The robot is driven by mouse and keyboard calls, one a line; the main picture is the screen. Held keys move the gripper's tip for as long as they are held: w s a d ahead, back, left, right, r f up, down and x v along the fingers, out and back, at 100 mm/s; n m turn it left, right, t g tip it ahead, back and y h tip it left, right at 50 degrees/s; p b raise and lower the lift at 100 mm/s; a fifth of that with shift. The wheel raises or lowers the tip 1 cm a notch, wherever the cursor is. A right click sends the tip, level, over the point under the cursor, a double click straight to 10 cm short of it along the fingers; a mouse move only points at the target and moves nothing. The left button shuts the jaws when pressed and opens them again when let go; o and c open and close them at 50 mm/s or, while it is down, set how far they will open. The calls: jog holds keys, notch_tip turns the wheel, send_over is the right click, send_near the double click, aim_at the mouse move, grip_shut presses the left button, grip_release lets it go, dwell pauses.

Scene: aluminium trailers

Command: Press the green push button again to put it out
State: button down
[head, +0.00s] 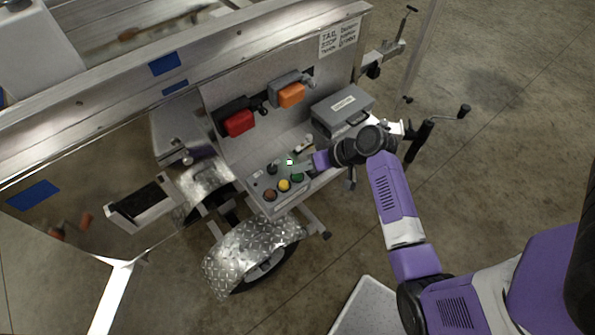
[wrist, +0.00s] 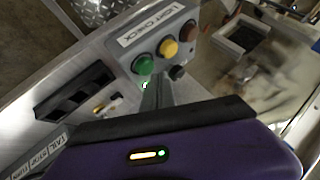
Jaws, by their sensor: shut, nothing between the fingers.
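A small square green push button (head: 290,162) glows bright on the sloped control panel (head: 257,182) in the head view. It also shows in the wrist view (wrist: 145,86), partly covered by my fingers. My gripper (head: 301,167) reaches in from the right, with its tips close beside the lit button. In the wrist view my gripper (wrist: 158,80) is shut and empty, its tips just right of the glow. Whether they touch the button I cannot tell. A round green dome (wrist: 143,64), unlit in look, sits just beyond it.
Yellow (wrist: 168,47) and red (wrist: 187,31) domes continue the row by the LIGHT CHECK label. A black knob (wrist: 177,73) is right of my fingertips. A grey case (head: 343,108) and red (head: 239,122) and orange (head: 291,95) items stand behind the panel.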

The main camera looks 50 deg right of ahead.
aim_at(301, 175)
jog(key=shift+r, duration=0.1)
notch_tip(301, 175, up, 6)
jog(key=p, duration=0.5)
jog(key=shift+p, duration=0.35)
dwell(0.4)
